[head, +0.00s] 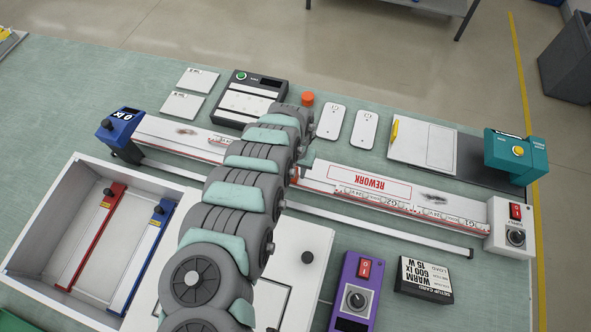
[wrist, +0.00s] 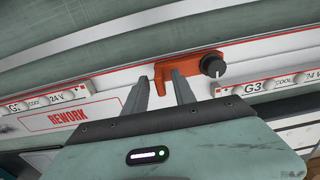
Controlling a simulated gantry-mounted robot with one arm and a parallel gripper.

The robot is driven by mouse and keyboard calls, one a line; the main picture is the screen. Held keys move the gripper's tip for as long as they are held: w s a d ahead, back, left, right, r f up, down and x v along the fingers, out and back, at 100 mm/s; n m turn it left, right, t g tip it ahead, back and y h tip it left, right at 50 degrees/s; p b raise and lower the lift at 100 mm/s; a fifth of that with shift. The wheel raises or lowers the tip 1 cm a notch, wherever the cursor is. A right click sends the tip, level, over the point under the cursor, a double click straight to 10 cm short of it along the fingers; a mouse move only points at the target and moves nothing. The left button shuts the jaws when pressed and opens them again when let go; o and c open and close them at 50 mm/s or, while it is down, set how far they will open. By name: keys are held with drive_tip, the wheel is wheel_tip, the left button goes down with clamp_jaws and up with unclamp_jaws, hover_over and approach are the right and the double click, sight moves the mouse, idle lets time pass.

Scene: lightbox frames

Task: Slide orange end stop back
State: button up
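In the wrist view, the orange end stop (wrist: 188,68) sits on the white rail, with a black knob (wrist: 213,66) on its right end. My gripper (wrist: 157,76) has its two grey fingers apart. The left end of the stop, with its downturned tab, shows in the gap between the fingertips. The right finger overlaps the stop in the picture. I cannot tell whether either finger touches it.
A REWORK label (head: 370,185) and lamp strips are on the rail. A blue end unit (head: 122,130) and white switch box (head: 511,227) stand at its ends. An open white tray (head: 60,225), purple control box (head: 355,290) and black card box (head: 424,279) lie in front. An orange cap (head: 307,99) is behind.

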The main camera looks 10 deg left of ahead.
wheel_tip(320, 180, up, 9)
drive_tip(key=shift+a+r, duration=0.1)
drive_tip(key=shift+r, duration=0.8)
idle(0.5)
